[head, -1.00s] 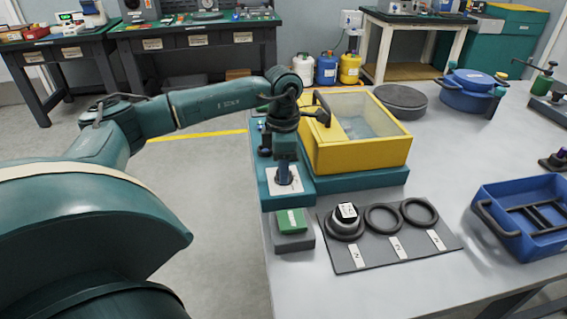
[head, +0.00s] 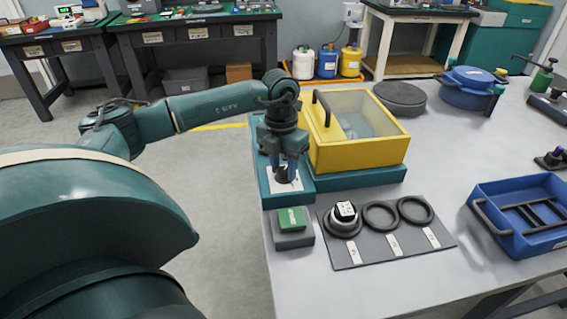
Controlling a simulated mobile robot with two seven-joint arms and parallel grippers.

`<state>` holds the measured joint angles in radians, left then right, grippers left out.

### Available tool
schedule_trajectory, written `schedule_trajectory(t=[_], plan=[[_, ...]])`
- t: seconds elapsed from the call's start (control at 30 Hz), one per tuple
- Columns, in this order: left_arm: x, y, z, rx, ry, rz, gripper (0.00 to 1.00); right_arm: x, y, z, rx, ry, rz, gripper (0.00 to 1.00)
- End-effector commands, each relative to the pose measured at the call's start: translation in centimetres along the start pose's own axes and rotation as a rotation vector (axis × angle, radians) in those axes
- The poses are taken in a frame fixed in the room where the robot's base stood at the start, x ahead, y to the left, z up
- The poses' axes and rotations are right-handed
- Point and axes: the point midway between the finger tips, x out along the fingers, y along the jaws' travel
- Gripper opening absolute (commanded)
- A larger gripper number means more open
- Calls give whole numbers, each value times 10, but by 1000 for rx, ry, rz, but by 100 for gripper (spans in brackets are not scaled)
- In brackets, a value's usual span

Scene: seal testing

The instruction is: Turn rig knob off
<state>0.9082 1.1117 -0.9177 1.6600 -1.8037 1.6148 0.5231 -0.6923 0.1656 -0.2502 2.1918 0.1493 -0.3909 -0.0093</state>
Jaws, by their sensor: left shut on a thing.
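The test rig has a teal base (head: 360,177) and a yellow chamber (head: 360,156) with a clear lid. A white plate (head: 287,187) lies on the rig's left panel, and the dark rig knob (head: 284,178) stands over it. My left gripper (head: 287,170) points straight down over the plate, its fingers shut on the knob. The fingers partly hide the knob, and I cannot read its setting. My right gripper is out of view.
A green block (head: 291,219) on a grey pad sits in front of the rig. A grey mat (head: 378,256) carries black rings and a white-topped part (head: 345,211). A blue tray (head: 488,226) stands at the right, and a grey disc (head: 400,95) lies behind the chamber.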

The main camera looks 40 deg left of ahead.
Motion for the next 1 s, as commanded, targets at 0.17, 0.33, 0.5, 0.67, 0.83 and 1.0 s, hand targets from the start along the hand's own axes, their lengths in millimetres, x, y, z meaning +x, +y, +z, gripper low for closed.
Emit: schedule_trajectory(t=[0.17,0.33,0.5,0.67,0.83,1.0], plan=[[-1,0,1,-71,-6,-1,11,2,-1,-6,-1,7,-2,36],[-1,0,1,-107,-9,-1,11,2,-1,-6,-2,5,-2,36],[-1,0,1,-120,-10,-1,11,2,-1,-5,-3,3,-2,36],[-1,0,1,-120,-10,-1,11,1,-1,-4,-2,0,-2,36],[-1,0,1,-120,-10,-1,36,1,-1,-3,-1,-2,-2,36],[-1,0,1,-119,-8,-1,50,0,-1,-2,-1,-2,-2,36]])
